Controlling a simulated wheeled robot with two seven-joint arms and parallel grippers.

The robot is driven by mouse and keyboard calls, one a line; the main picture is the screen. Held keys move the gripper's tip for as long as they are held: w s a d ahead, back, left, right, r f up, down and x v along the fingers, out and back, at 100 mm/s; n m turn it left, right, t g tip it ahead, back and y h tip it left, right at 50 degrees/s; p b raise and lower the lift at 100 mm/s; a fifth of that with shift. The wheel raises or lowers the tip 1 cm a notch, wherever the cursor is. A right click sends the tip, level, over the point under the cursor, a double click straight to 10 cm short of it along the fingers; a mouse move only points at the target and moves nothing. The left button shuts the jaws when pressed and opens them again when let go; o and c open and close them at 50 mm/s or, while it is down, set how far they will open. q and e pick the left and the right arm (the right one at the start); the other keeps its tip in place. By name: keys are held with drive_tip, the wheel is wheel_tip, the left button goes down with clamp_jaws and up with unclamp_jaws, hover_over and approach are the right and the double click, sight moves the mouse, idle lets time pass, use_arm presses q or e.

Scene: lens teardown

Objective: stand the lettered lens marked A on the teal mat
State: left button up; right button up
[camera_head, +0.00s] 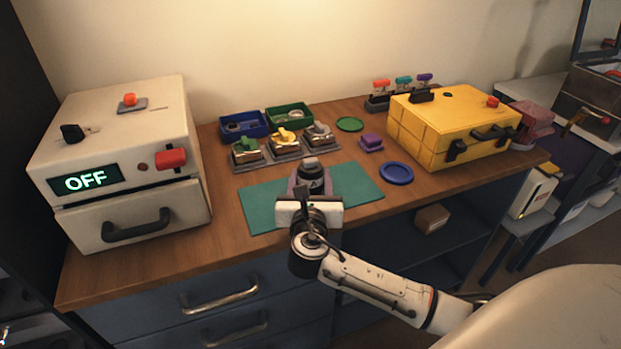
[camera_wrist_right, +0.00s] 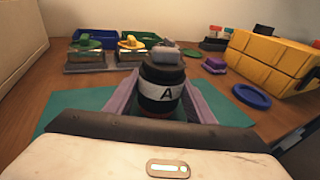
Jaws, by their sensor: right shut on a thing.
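The lens marked A (camera_head: 313,179) is a black cylinder with a white band. It is upright between the fingers of my right gripper (camera_head: 311,183), which is shut on it. In the right wrist view the letter on the lens (camera_wrist_right: 164,92) faces the camera, with a mauve finger (camera_wrist_right: 205,98) on its right side. The teal mat (camera_head: 262,209) lies flat on the wooden bench, below and around the lens. I cannot tell whether the lens base touches the mat. My left gripper is not in view.
A white box (camera_head: 125,215) reading OFF stands left. Behind the mat are blue (camera_head: 229,122) and green (camera_head: 307,112) bins and several small fixtures (camera_head: 284,141). A blue dish (camera_head: 396,173), purple block (camera_head: 370,142) and yellow case (camera_head: 440,147) are right. Bare wood lies left of the mat.

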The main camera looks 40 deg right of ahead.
drive_tip(key=shift+f, duration=0.25)
drive_tip(key=o, duration=1.1)
drive_tip(key=shift+f, duration=0.15)
drive_tip(key=v, duration=1)
drive_tip(key=shift+s+a, duration=0.15)
